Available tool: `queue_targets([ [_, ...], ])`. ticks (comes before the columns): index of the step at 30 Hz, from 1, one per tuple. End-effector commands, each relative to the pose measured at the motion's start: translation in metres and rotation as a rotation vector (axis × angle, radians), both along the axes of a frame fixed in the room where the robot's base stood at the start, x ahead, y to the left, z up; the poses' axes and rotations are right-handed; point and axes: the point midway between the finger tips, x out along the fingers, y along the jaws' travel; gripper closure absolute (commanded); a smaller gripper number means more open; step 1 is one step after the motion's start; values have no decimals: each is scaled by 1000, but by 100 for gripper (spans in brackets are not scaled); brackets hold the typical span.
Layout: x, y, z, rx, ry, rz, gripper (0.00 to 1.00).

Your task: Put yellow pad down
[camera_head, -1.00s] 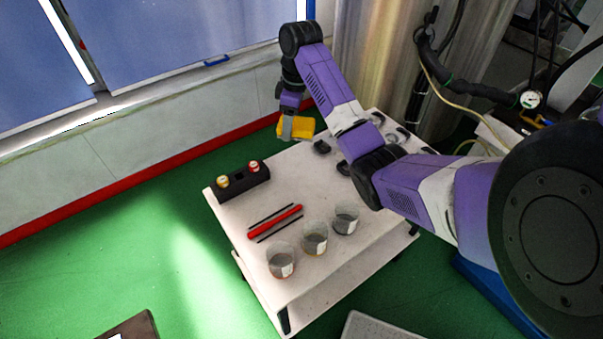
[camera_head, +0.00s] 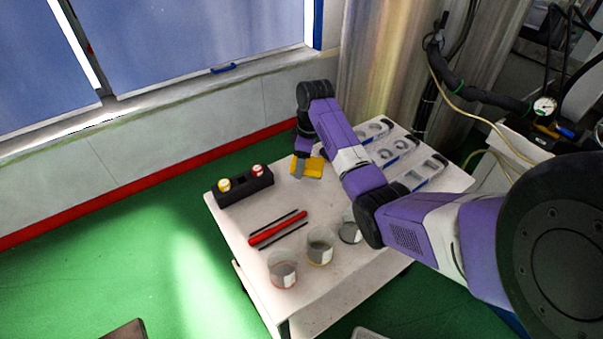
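The yellow pad (camera_head: 313,167) is at my gripper (camera_head: 301,167), over the far part of the white table, right of the black holder. The gripper's grey finger overlaps the pad's left side, and the gripper appears shut on it. The pad is low and close to the table top; I cannot tell whether it touches. The far finger is hidden.
The white table (camera_head: 225,218) bears a black holder (camera_head: 243,187) with two capped bottles, a red stick (camera_head: 278,229) between two dark sticks, and three cups (camera_head: 283,269) at the front. Clear-windowed moulds (camera_head: 388,150) lie at the far right, partly behind my arm.

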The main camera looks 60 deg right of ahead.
Motion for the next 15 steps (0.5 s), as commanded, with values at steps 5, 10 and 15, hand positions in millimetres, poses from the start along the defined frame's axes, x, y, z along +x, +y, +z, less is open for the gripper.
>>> queue_targets([
  [5,-1,1,-16,1,1,0,100],
  [10,0,0,-40,1,0,-1,100],
  [15,0,0,-46,-1,-1,0,100],
])
